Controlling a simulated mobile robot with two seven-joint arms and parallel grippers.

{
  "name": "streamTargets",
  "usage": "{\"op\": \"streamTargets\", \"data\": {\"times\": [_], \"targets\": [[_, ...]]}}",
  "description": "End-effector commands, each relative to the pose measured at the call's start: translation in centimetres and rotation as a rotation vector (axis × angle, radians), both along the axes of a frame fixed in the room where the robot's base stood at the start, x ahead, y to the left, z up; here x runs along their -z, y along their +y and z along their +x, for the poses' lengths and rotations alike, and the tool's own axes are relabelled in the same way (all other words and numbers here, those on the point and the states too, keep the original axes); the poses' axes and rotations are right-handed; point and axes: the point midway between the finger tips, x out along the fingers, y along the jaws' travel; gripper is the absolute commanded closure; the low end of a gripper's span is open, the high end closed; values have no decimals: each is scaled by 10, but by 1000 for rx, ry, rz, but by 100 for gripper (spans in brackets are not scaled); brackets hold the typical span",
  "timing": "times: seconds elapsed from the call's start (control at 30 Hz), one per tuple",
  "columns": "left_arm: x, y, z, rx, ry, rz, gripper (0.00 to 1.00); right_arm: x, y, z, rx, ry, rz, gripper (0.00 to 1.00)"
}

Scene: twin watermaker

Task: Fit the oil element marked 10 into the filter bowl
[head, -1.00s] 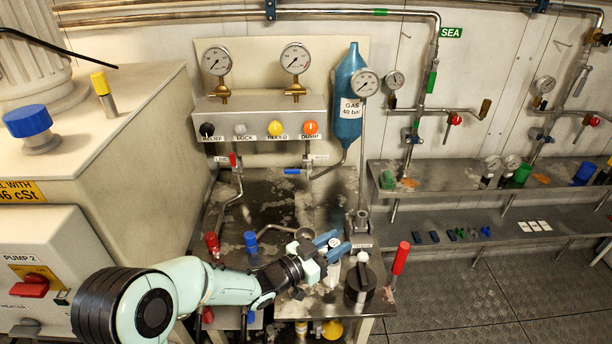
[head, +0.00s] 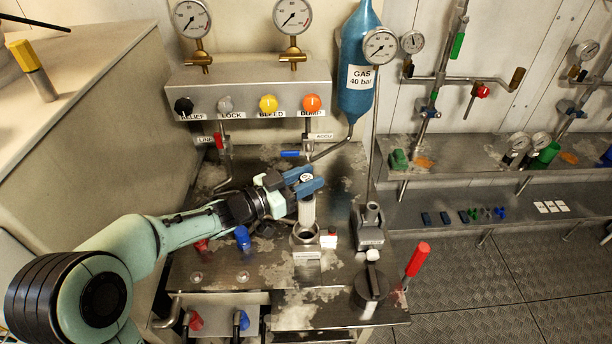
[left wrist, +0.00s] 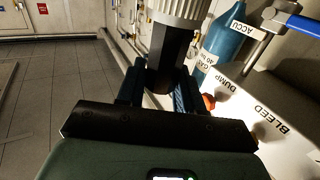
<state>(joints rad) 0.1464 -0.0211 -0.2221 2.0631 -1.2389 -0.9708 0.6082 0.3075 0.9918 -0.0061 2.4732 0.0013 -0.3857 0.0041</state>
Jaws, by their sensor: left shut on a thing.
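The oil element (head: 306,212) is a white upright cylinder held in my left gripper (head: 305,184), which is shut on its upper end. A small mark shows on top but is too small to read. The filter bowl (head: 296,240) is a round metal cup on the bench. The element stands in line above the bowl, its lower end at the rim; I cannot tell whether it has entered. In the left wrist view a white ribbed body (left wrist: 180,10) shows beyond the blue fingers (left wrist: 160,88). My right gripper is not in view.
A black round knob-topped part (head: 370,286) and red handle (head: 417,260) stand to the right. The gauge panel (head: 250,85) and blue gas bottle (head: 360,95) stand behind.

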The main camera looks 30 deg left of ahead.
Motion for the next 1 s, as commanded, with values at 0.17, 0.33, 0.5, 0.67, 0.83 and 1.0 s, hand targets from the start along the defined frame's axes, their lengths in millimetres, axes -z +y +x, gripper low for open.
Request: {"op": "streamTargets", "data": {"times": [0.17,0.33,0.5,0.67,0.83,1.0], "targets": [[0,0,-1,-1,0,1,86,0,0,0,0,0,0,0],[6,1,-1,-2,0,1,86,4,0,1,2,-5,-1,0],[20,1,-1,-2,1,2,86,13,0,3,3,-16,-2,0],[36,1,-1,-2,1,2,86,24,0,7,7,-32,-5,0],[51,1,-1,-2,2,1,86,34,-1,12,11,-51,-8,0],[58,1,-1,-2,0,1,86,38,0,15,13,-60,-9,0]]}}
